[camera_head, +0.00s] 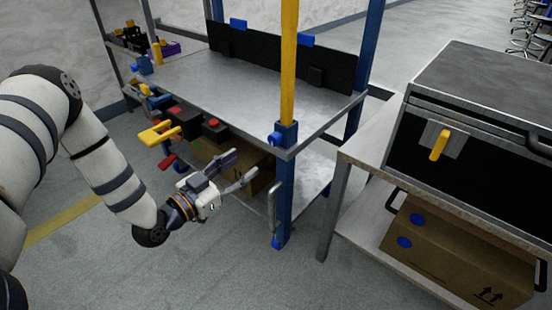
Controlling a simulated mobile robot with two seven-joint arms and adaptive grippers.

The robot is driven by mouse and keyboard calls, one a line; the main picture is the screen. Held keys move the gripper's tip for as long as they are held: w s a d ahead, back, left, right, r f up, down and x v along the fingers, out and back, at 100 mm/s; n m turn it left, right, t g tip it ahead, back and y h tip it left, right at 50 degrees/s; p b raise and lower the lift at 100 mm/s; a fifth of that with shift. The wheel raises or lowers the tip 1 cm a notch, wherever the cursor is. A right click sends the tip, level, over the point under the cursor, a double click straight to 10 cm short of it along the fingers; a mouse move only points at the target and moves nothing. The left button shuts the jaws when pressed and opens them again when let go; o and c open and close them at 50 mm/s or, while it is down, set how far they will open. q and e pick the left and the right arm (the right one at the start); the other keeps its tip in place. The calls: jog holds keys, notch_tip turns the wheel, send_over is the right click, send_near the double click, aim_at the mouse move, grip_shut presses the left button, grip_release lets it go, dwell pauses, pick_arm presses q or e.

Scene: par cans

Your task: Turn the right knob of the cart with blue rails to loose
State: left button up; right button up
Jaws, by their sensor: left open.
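The cart with blue rails (245,103) stands in the middle, with a grey metal top and blue corner posts. A small blue knob (275,139) sits on the near right post, just below the top. Another blue knob (145,66) shows at the cart's left end. I cannot tell how tight either knob is. My left gripper (239,171) is open and empty. It is in front of the cart, below the top's front edge, left of and lower than the right-post knob, apart from it. My right gripper is out of view.
A yellow handle (159,134), a red-topped black box (213,129) and a red lever (168,161) stick out at the cart's front left. A yellow pole (289,60) rises above the right post. A second table (352,153) with a black case (472,140) stands close on the right.

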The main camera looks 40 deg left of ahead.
aim_at(272, 141)
pick_arm(q)
jog(key=w, duration=0.4)
jog(key=w+b, duration=0.1)
jog(key=w, duration=0.3)
jog(key=w+b, duration=0.1)
jog(key=w, duration=0.3)
jog(key=shift+w+d+r, duration=0.1)
jog(key=shift+d+r, duration=0.3)
grip_shut()
